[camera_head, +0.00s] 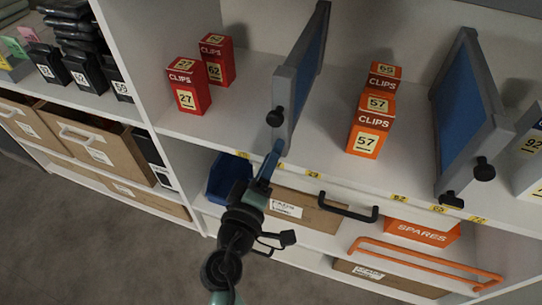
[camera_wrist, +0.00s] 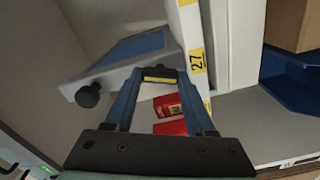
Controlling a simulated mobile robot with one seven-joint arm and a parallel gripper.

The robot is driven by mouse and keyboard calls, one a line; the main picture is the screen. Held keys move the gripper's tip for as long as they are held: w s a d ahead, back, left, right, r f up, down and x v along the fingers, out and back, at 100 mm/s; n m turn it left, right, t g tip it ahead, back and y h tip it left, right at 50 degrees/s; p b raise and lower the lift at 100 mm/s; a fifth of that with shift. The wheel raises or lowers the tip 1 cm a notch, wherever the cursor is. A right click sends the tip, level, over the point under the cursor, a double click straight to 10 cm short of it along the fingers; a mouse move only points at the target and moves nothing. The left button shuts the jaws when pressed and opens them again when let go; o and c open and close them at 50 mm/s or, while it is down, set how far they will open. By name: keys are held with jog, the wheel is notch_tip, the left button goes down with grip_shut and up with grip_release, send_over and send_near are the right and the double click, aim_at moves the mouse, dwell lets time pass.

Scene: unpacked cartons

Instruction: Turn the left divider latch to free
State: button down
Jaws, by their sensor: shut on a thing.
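The left divider (camera_head: 302,75) is a blue panel in a grey frame, standing on the upper shelf. It also shows in the wrist view (camera_wrist: 128,48). A round black knob (camera_head: 276,117) is on its front end and shows in the wrist view (camera_wrist: 88,95). My gripper (camera_head: 272,155) is at the shelf's front edge, just below this knob. In the wrist view my gripper (camera_wrist: 161,76) has its fingertips on both sides of the small black left divider latch (camera_wrist: 160,72). A yellow strip shows beside the latch. My fingers hide the latch in the head view.
Red clip boxes (camera_head: 188,86) stand left of the divider, orange ones (camera_head: 370,125) right of it. A second divider (camera_head: 468,110) has its own knob and black latch (camera_head: 452,200). Below are a blue bin (camera_head: 222,178), a black handle (camera_head: 347,210) and an orange handle (camera_head: 425,262).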

jog(key=shift+c, duration=1.2)
grip_release()
jog(key=shift+f, duration=0.15)
